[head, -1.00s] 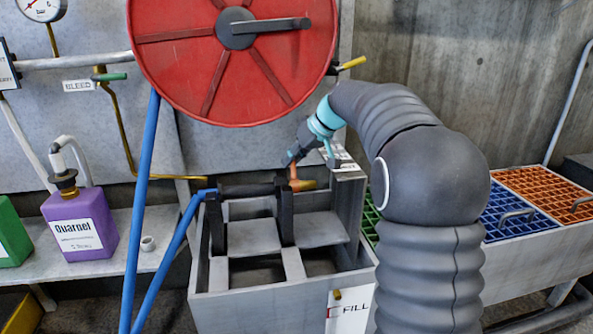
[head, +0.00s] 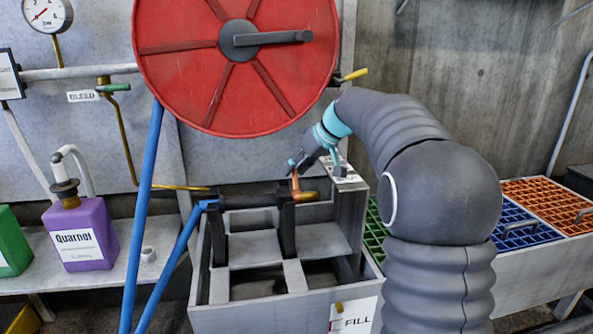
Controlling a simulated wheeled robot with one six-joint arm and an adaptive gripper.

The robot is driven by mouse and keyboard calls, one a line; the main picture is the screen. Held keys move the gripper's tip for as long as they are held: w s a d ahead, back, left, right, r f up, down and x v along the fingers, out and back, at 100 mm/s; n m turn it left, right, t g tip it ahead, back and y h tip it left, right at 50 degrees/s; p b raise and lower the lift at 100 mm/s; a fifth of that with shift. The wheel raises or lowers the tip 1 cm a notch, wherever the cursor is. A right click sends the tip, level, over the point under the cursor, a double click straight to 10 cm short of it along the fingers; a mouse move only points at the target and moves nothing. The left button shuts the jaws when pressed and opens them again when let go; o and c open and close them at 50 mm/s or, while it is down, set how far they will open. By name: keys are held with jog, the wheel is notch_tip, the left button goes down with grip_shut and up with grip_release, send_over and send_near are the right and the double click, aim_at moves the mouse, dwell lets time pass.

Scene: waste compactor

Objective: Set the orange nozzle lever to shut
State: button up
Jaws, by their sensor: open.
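The orange nozzle lever (head: 295,183) stands roughly upright on the nozzle, next to its brass tip (head: 305,197). The dark nozzle body (head: 250,200) lies across two black brackets over a grey metal bin (head: 205,268), and a blue hose (head: 180,252) joins its left end. My gripper (head: 309,165) is open, just above and to the right of the lever's top. I cannot tell whether a finger touches the lever. The sign (head: 345,177) behind my gripper is partly covered.
A large red hose reel (head: 190,70) hangs above the bin. A yellow-handled lever (head: 355,75) sits by its right edge. A purple jug (head: 85,235) stands on the left shelf. Blue (head: 515,225) and orange (head: 550,203) grates lie at the right.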

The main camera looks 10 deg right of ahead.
jog(key=v, duration=1)
jog(key=shift+s+d+r, duration=0.15)
jog(key=shift+s+r, duration=0.05)
jog(key=shift+r, duration=0.1)
notch_tip(320, 180, up, 4)
jog(key=w+a+g+p, duration=0.1)
jog(key=w+g+p, duration=0.15)
jog(key=p, duration=0.65)
jog(key=shift+h, duration=0.6)
jog(key=x, duration=0.9)
jog(key=d+x, duration=0.1)
jog(key=x, duration=0.4)
jog(key=shift+s+a+f, duration=0.1)
jog(key=shift+s+f, duration=0.05)
jog(key=shift+f, duration=0.35)
grip_shut()
